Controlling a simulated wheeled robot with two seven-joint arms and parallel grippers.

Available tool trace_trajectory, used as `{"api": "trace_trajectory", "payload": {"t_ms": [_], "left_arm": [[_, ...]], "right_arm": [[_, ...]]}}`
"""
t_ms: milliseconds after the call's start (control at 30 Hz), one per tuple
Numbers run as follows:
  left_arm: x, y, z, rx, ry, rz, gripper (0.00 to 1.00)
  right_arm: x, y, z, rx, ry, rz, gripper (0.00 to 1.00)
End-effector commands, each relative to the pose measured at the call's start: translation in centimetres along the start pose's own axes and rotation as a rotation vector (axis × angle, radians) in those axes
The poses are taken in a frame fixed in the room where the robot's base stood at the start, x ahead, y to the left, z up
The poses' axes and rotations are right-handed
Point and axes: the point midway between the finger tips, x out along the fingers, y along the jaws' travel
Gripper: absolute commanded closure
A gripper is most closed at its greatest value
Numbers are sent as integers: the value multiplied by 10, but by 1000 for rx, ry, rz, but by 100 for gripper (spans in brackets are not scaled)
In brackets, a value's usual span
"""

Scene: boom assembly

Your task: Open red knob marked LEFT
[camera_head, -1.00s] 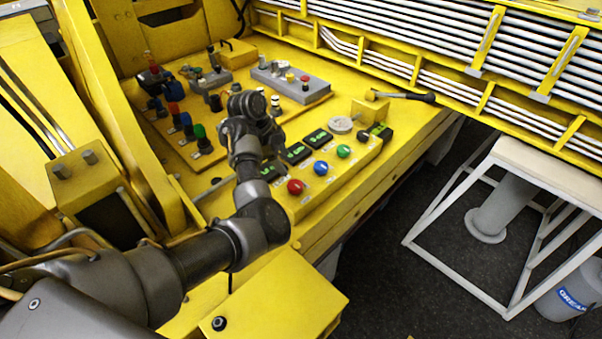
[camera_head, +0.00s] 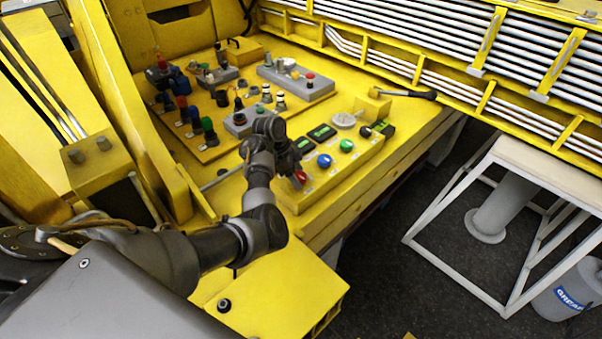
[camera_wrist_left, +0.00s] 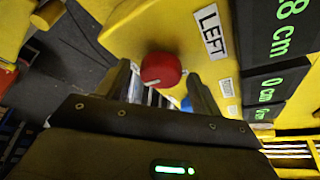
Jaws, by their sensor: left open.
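The red knob (camera_head: 300,179) sits at the near left end of the yellow panel's row of knobs, partly hidden by my left gripper (camera_head: 290,172) in the head view. In the left wrist view the red knob (camera_wrist_left: 160,70) is beside a white label reading LEFT (camera_wrist_left: 210,32). My left gripper (camera_wrist_left: 157,72) is open, with one finger on each side of the knob. I cannot tell whether the fingers touch it. My right gripper is not in view.
A blue knob (camera_head: 324,160) and a green knob (camera_head: 346,145) follow along the panel. Black displays with green digits (camera_head: 322,133) lie behind them. A lever with a black handle (camera_head: 415,94) stands at the back right. Several other controls (camera_head: 208,132) stand to the left.

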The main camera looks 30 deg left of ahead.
Motion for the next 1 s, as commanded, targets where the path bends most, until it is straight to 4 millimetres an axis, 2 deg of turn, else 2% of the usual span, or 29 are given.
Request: {"api": "trace_trajectory", "payload": {"t_ms": [67,400,733,1000], "left_arm": [[0,0,-1,1,0,0,34],[0,0,-3,4,0,1,78],[1,0,-4,-33,1,-15,78],[1,2,-4,-190,2,-80,78]], "right_arm": [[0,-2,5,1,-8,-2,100],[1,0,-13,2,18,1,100],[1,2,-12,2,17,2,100],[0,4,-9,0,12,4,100]]}}
